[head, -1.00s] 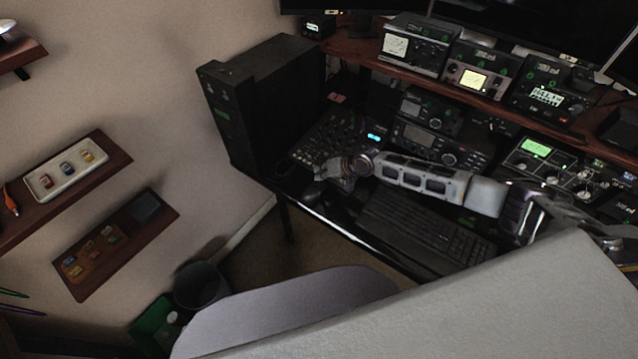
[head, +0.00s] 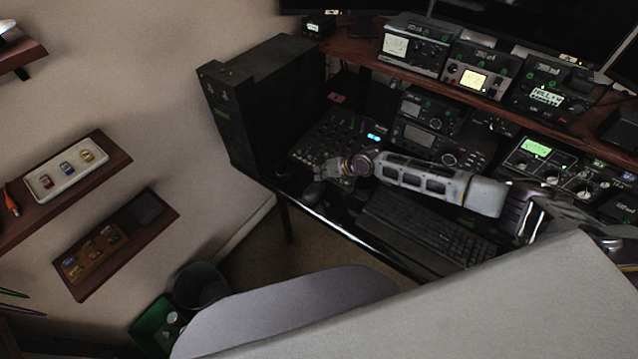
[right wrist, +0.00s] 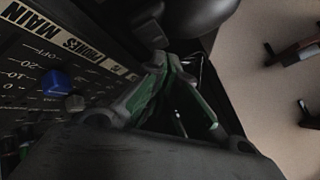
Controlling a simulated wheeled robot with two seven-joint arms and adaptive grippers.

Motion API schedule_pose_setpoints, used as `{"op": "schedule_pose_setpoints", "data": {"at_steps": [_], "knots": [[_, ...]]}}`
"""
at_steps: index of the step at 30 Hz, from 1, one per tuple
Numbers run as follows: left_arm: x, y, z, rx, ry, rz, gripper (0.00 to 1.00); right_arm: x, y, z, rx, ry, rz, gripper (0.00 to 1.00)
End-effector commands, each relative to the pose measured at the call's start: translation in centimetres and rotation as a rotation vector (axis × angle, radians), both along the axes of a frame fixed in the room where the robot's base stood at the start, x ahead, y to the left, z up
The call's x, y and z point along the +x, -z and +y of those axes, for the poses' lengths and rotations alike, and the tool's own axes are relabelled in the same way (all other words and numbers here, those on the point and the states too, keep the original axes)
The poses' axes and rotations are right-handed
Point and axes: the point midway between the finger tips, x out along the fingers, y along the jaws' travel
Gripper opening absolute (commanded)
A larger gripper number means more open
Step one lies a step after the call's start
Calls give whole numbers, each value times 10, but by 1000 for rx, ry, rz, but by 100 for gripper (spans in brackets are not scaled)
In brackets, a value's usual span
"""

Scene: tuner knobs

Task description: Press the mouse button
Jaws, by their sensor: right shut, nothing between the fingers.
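The mouse (head: 314,192) is a dark rounded shape near the front left edge of the desk, left of the keyboard. In the right wrist view, a dark smooth rounded body that looks like the mouse (right wrist: 190,14) lies at the top, beyond the fingertips. My right gripper (head: 331,170) is shut and empty, just above and right of the mouse in the head view. Its green-padded fingers show in the right wrist view (right wrist: 168,64), apart from the rounded body as far as I can see. Mouse button details are too dark to tell. My left gripper is not in view.
A panel of knobs (head: 325,140), with a blue knob (right wrist: 57,82) close to my right fingers, sits behind the mouse. The keyboard (head: 425,230) lies to the right. A black computer tower (head: 262,100) stands at left. Radios (head: 430,140) line the back.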

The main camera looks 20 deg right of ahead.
Motion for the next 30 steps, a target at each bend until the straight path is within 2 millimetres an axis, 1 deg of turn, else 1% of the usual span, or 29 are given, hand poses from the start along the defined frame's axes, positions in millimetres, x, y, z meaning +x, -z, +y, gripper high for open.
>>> {"op": "schedule_pose_setpoints", "data": {"at_steps": [9,30], "knots": [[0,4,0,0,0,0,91,0,7,0,1,1,0,0],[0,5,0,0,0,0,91,0,10,0,0,0,0,0]]}}
